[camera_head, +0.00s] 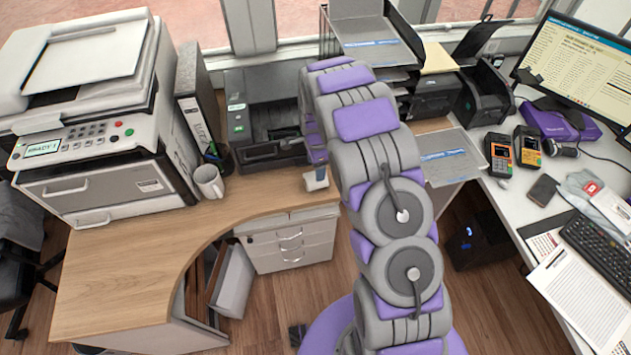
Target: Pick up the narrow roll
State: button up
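I cannot make out a narrow roll for certain in the head view. A small white item with a blue part (316,179) stands near the back edge of the wooden desk (110,270), just below the far end of my arm; I cannot tell what it is. My arm rises through the middle of the picture and bends down beyond. Part of my gripper end (314,146) shows at the arm's left side, above the desk, beside a black printer (262,125). Its fingers are hidden, so I cannot see whether they hold anything.
A large white printer (90,130), a binder (200,100) and a mug (208,181) stand left. On the right counter are card terminals (527,146), a monitor (575,60) and a keyboard (605,255). Trays (375,40) stand at the back. The desk's front left is clear.

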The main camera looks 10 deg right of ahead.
aim_at(309, 178)
notch_tip(309, 178, down, 7)
jog(key=shift+a+r+b, duration=0.1)
jog(key=shift+b, duration=0.8)
jog(key=shift+s, duration=0.1)
jog(key=c, duration=0.8)
